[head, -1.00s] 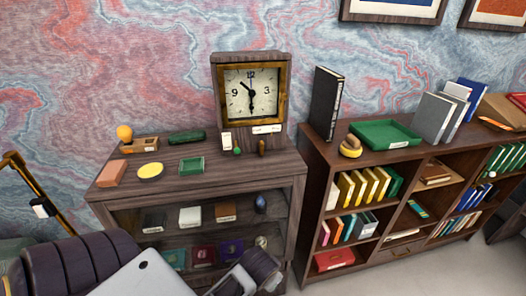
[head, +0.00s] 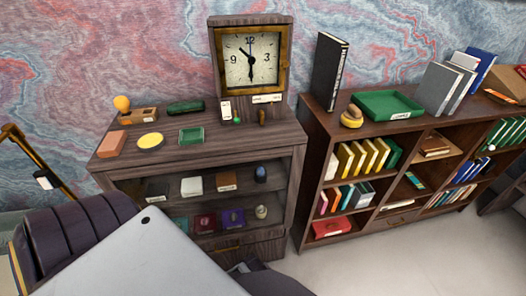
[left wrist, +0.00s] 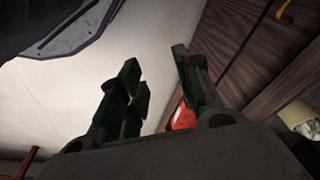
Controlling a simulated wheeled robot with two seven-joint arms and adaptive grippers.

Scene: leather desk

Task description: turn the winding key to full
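The wooden clock (head: 250,62) with a brass-framed white dial stands at the back of the dark wooden desk (head: 235,155). A small brown, upright piece that looks like the winding key (head: 262,117) stands at the clock's foot, right of a small green button (head: 237,120). Its turned angle is too small to read. My left gripper (left wrist: 156,58) shows in the left wrist view, its dark fingers apart with nothing between them. It is low, beside the furniture and above the pale floor, away from the clock. My right gripper is not in view.
An orange block (head: 112,144), a yellow disc (head: 150,141) and a green tray (head: 191,136) lie on the desk's left part. A bookcase (head: 362,118) with a larger green tray (head: 386,105) stands at the right.

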